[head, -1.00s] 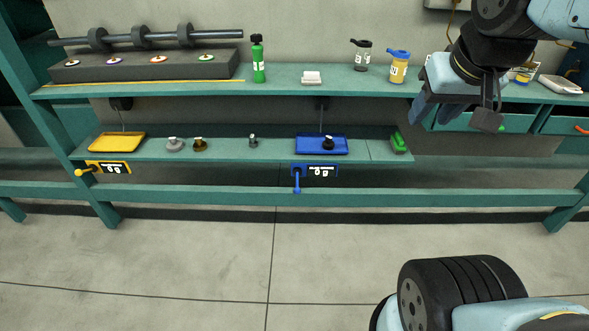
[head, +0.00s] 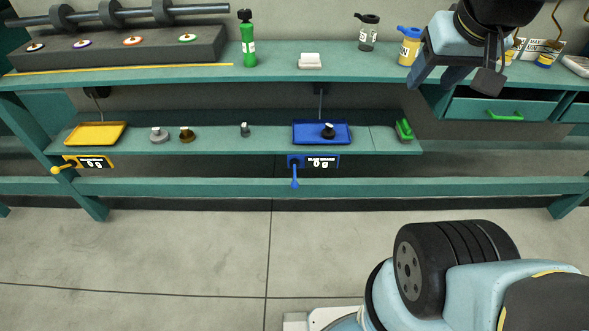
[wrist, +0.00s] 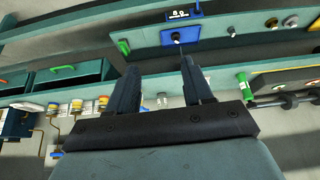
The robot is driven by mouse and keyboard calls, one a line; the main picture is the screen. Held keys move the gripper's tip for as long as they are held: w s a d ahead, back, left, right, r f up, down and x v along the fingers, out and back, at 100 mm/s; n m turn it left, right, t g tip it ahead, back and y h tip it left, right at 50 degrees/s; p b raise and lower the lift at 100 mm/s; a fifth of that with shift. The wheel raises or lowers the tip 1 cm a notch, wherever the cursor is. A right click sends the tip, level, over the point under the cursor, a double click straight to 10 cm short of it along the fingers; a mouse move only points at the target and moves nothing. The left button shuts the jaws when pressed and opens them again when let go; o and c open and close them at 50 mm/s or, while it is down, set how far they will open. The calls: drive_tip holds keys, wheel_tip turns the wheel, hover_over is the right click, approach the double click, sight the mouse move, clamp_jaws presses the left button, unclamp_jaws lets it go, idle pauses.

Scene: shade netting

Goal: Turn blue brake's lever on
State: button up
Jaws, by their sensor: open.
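The blue brake is a blue bracket with a small dark label display (head: 318,162) on the lower shelf's front edge, below the blue tray (head: 303,141). Its blue lever (head: 295,176) hangs straight down from the bracket's left end. My gripper (head: 457,82) is open and empty, up and to the right of the lever, in front of the upper shelf and well apart from it. In the wrist view my gripper's two fingers (wrist: 163,85) point towards the shelves, and the blue tray (wrist: 166,37) and blue bracket (wrist: 182,14) show beyond them. A dark knobbed weight (head: 328,130) sits on the tray.
A yellow tray (head: 96,134) with a yellow lever (head: 62,169) stands at left. Several small weights (head: 185,134) lie between. A green bottle (head: 248,45) and a yellow bottle (head: 409,46) stand above. The floor in front is clear.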

drive_tip(key=shift+o, duration=0.6)
drive_tip(key=shift+w+f, duration=0.1)
drive_tip(key=shift+w, duration=0.15)
drive_tip(key=w+f+n+g+h, duration=0.25)
drive_tip(key=w+f, duration=0.25)
drive_tip(key=w, duration=0.3)
drive_tip(key=n+t+h, duration=0.7)
drive_tip(key=n+h, duration=0.3)
drive_tip(key=n, duration=0.9)
hover_over(294, 187)
drive_tip(key=s+d, duration=0.1)
drive_tip(key=s, duration=0.5)
wheel_tip(294, 187, down, 42)
drive_tip(key=s+a+f+n+t+y, duration=0.2)
drive_tip(key=f+n+t+y, duration=0.3)
drive_tip(key=f, duration=0.5)
drive_tip(key=s+a+f+n+t+y, duration=0.1)
drive_tip(key=a+f+n+t+y, duration=0.1)
drive_tip(key=f+n, duration=0.6)
drive_tip(key=shift+m, duration=0.55)
drive_tip(key=x, duration=0.8)
drive_tip(key=f+x, duration=0.1)
drive_tip(key=x, duration=0.4)
